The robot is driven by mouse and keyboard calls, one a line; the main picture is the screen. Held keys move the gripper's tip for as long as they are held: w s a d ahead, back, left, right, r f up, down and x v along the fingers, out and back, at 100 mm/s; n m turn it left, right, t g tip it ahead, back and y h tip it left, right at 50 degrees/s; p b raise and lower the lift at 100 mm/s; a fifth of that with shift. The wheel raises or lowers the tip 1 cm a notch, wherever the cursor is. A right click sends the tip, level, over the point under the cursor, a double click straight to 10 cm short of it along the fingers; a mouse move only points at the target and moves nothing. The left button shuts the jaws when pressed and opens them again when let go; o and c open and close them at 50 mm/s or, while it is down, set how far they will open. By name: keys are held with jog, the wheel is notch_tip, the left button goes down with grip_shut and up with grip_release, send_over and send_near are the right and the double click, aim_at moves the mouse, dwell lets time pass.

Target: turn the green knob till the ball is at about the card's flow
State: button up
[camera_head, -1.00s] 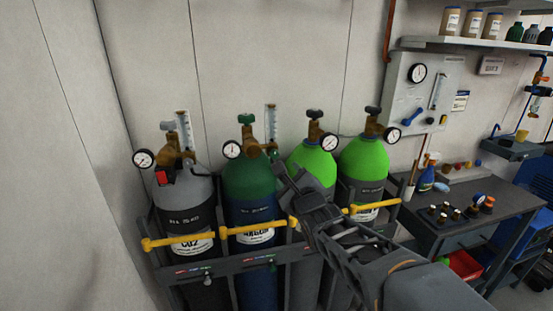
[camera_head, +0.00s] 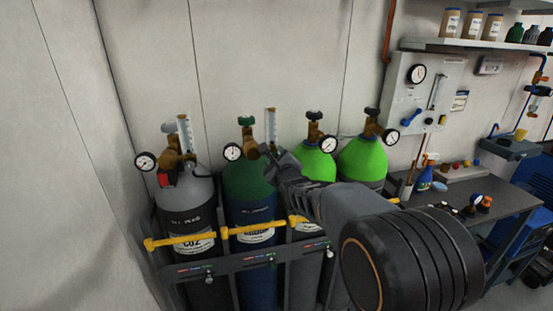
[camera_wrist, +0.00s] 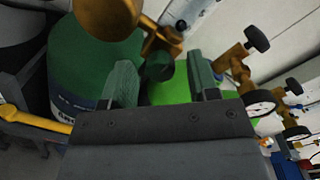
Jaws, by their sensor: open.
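The argon-style green cylinder (camera_head: 249,180) carries a brass regulator with a round gauge (camera_head: 232,152) and a clear upright flow tube (camera_head: 271,124). The ball in the tube is too small to make out. In the wrist view a small dark green knob (camera_wrist: 158,67) sits below the brass body, between the fingers of my gripper (camera_wrist: 161,80). The fingers are open, one on each side, with no clear contact. In the head view my gripper (camera_head: 278,157) is at the regulator's right and hides this knob.
A grey CO2 cylinder (camera_head: 187,204) stands left, and two bright green-topped cylinders (camera_head: 362,160) stand right, close to my arm. Yellow retaining bars (camera_head: 254,229) cross the rack. A grey bench (camera_head: 503,193) with small parts is at right.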

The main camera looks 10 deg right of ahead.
jog(key=shift+c, duration=0.4)
jog(key=c, duration=0.8)
jog(key=shift+c, duration=0.3)
jog(key=shift+b, duration=0.3)
